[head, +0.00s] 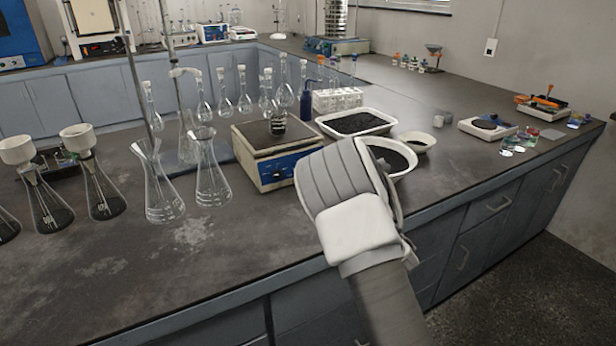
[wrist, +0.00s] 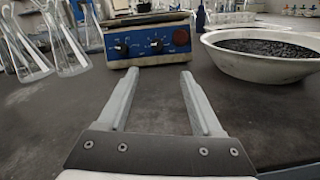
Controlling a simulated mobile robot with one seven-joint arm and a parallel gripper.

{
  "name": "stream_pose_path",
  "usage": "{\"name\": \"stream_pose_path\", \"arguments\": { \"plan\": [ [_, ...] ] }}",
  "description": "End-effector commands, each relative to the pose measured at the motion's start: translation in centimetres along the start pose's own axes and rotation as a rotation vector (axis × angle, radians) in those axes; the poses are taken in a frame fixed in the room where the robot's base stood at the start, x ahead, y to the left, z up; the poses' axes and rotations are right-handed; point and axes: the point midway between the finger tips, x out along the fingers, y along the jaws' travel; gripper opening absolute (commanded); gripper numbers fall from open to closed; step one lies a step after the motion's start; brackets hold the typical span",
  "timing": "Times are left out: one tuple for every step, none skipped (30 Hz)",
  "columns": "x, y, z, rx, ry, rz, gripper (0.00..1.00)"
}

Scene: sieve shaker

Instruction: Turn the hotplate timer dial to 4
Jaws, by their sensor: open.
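The hotplate (head: 262,150) is a box with a pale metal top and a blue front panel, standing on the dark bench. In the wrist view the blue panel of the hotplate (wrist: 150,44) faces me. It carries a black dial at left (wrist: 121,49), another black dial in the middle (wrist: 157,46) and a red round part (wrist: 181,37) at right. The dial markings are too small to read, so I cannot tell which dial is the timer. My gripper (wrist: 154,80) is open and empty, in front of the panel and apart from it. In the head view my arm hides its fingers.
A white bowl of black grains (wrist: 262,52) stands close at right of the hotplate. Glass flasks (head: 210,170) stand at left. A white tray of dark grains (head: 357,122) lies behind the bowl. The bench before the panel is clear.

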Motion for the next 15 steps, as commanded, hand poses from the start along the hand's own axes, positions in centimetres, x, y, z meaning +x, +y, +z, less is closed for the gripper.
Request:
{"name": "stream_pose_path", "arguments": {
  "plan": [
    [0.1, 0.2, -0.4, -0.019, 0.0, 0.013, 0.67],
    [0.3, 0.3, -0.5, -0.026, -0.002, 0.018, 0.67],
    [0.5, 0.4, -0.5, -0.032, -0.003, 0.022, 0.67],
    [0.7, 0.4, -0.5, -0.034, -0.003, 0.024, 0.67],
    [1.0, 0.4, -0.5, -0.035, -0.004, 0.024, 0.67],
    [1.6, 0.5, -0.5, -0.035, -0.005, 0.025, 0.67],
    [2.0, 0.5, -0.5, -0.035, -0.005, 0.025, 0.67],
    [2.5, 0.5, -0.5, -0.035, -0.005, 0.024, 0.67],
    [3.2, 0.5, -0.4, -0.034, -0.006, 0.024, 0.67],
    [3.8, 0.5, -0.5, -0.035, -0.006, 0.024, 0.67],
    [4.4, 0.5, -0.5, -0.034, -0.006, 0.024, 0.67],
    [5.2, 0.5, -0.5, -0.033, -0.005, 0.023, 0.67],
    [5.8, 0.5, -0.5, -0.033, -0.005, 0.024, 0.67],
    [6.3, 0.5, -0.5, -0.032, -0.005, 0.023, 0.67],
    [7.0, 0.5, -0.5, -0.032, -0.005, 0.023, 0.67]
  ]
}}
